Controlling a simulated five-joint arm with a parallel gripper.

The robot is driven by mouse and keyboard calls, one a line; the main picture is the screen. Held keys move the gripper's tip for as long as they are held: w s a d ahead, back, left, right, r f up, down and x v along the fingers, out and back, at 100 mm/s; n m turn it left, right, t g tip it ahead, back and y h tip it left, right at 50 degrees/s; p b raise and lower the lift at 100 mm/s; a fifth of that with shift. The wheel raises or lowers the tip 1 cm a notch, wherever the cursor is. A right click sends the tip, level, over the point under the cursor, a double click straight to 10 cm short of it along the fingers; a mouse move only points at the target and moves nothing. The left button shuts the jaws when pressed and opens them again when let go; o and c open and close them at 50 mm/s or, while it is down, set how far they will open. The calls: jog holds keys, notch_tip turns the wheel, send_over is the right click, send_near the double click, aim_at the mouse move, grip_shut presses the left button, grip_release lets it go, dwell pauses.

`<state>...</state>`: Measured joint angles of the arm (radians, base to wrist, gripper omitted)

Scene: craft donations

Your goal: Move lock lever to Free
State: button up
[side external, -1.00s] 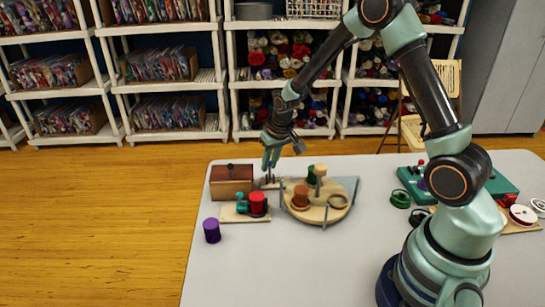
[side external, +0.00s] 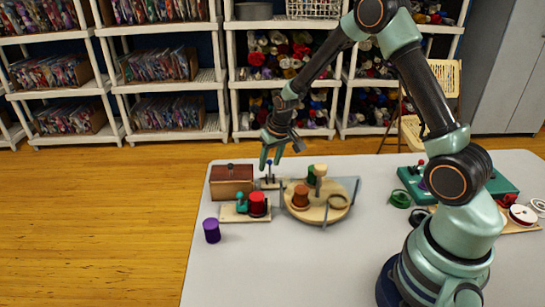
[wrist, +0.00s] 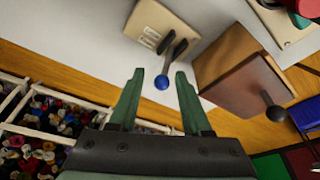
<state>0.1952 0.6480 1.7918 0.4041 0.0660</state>
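The lock lever is a thin dark lever with a blue ball knob (side external: 269,163), which also shows in the wrist view (wrist: 162,82). It stands on a beige base (side external: 278,184) with dark slots and small marks, seen in the wrist view (wrist: 150,22); I cannot read any lettering. My gripper (side external: 271,164) is open over the lever, its fingers apart. In the wrist view my gripper's fingertips (wrist: 159,72) lie on either side of the blue knob, with gaps to both. The knob appears just below or level with the tips; the exact depth is unclear.
A brown wooden box (side external: 232,183) with a dark knob stands close left of the lever base. A round wooden turntable (side external: 318,212) with spools is at its right. A small board with a red cylinder (side external: 257,203) is in front, and a purple cylinder (side external: 212,230) stands nearer.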

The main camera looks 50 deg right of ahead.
jog(key=shift+r, duration=0.1)
jog(key=shift+r, duration=3.7)
